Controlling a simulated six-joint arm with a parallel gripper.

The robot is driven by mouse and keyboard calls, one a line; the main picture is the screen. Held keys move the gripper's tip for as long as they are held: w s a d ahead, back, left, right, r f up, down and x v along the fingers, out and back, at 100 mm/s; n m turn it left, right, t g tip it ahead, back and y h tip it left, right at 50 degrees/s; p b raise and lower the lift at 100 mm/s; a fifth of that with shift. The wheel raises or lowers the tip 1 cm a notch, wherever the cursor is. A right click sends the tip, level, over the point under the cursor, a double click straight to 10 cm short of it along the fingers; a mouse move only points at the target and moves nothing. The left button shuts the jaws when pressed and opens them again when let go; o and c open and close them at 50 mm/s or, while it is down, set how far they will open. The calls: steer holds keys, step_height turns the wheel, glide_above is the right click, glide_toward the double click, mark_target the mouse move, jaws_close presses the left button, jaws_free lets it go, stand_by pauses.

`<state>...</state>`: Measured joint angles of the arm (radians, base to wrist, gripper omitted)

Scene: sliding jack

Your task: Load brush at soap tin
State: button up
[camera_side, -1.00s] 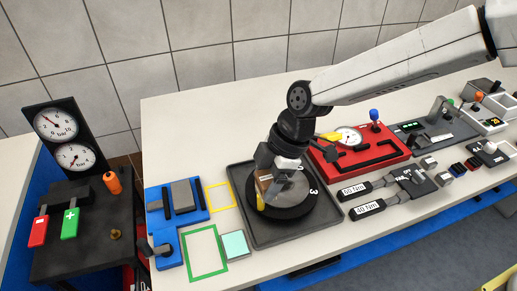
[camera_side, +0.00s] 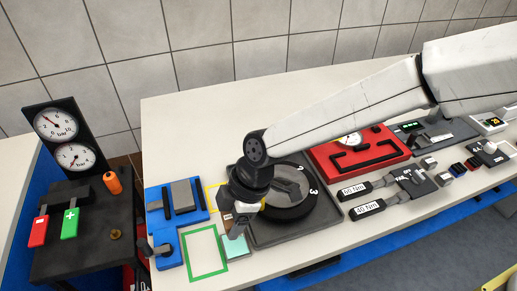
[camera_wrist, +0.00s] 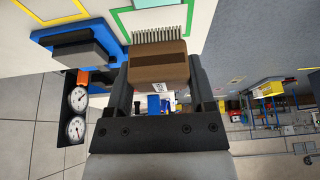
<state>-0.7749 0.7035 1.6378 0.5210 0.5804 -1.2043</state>
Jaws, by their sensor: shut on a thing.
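My gripper (camera_side: 240,213) is shut on a brown brush (camera_wrist: 158,64) with pale bristles. In the wrist view the brush lies between both fingers, its bristles pointing away from the gripper. The soap tin, seen as a pale teal square block (camera_side: 236,248), sits on the bench beside the green outlined square. In the side view my gripper is just above the tin's upper edge. Whether the bristles touch it cannot be told. In the wrist view a teal patch (camera_wrist: 150,3) shows beyond the bristles.
A dark tray (camera_side: 268,238) with a round wheel (camera_side: 292,192) marked with numbers lies to the right. A blue fixture (camera_side: 162,220) stands to the left. The green outlined square (camera_side: 207,270) is empty. A red gauge case (camera_side: 370,152) and two torque wrenches (camera_side: 365,211) lie farther right.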

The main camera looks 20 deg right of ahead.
steer(key=shift+f, duration=2.85)
steer(key=shift+f, duration=0.55)
steer(key=shift+r, duration=0.1)
steer(key=shift+r, duration=3.45)
steer(key=shift+w, duration=0.1)
steer(key=w+d+r+m, duration=0.1)
steer(key=w+d, duration=0.1)
steer(key=w+d+r+m, duration=0.1)
steer(key=d, duration=0.2)
steer(key=w+d+r+m+t, duration=0.1)
steer(key=w+d, duration=0.1)
steer(key=d, duration=0.1)
steer(key=shift+w+r, duration=0.2)
steer(key=shift+w, duration=0.15)
steer(key=w+d+r+m+t+h, duration=0.1)
steer(key=d+r+m, duration=0.2)
steer(key=d, duration=0.8)
steer(key=w+d+r+m+t+h, duration=0.1)
steer(key=w+d+r+m, duration=0.1)
steer(key=d, duration=0.9)
steer(key=w+d+r+m+t+h, duration=0.1)
steer(key=d+r+m, duration=0.4)
steer(key=d, duration=0.6)
steer(key=shift+w+d+m, duration=0.15)
steer(key=shift+d+m, duration=0.05)
steer(key=shift+m, duration=0.6)
